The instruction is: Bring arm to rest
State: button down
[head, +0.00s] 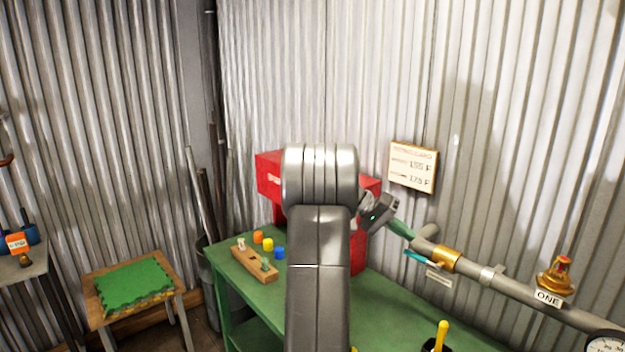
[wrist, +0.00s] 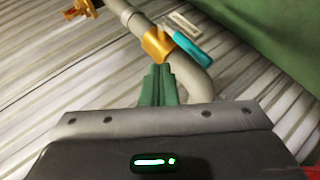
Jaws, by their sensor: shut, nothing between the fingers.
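My gripper (head: 404,230) is at the end of my raised grey arm, above the green bench (head: 395,309) and close to the pipe (head: 510,290). In the wrist view its green fingers (wrist: 158,84) are together with nothing between them. A brass valve (wrist: 157,42) with a teal lever (wrist: 187,42) is fitted on the pipe just beyond the fingertips. The head view also shows the brass valve (head: 446,259) and the teal lever (head: 417,256). I cannot tell how far the fingertips are from the pipe. My arm hides part of the bench and of the red box.
A red box (head: 268,178) is behind my arm. A wooden block (head: 253,263) and coloured caps (head: 267,245) lie at the bench's left. A brass fitting labelled ONE (head: 556,278) and a gauge (head: 605,342) are at the right. A stool with a green mat (head: 137,285) stands left.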

jog(key=w+a+f+b+v, duration=0.1)
jog(key=f+v, duration=0.1)
jog(key=v, duration=0.8)
jog(key=s+d+f+m+t+y+p, duration=0.1)
jog(key=s+d+m+t+y, duration=0.1)
jog(key=s+d+t+y, duration=0.3)
jog(key=s+d+m+t+y+p, duration=0.1)
jog(key=s+d+t+y, duration=0.4)
jog(key=d, duration=0.8)
jog(key=shift+s+f+m+t, duration=0.4)
jog(key=shift+s+m, duration=0.2)
jog(key=shift+s, duration=0.4)
jog(key=shift+s, duration=0.15)
jog(key=shift+s, duration=0.1)
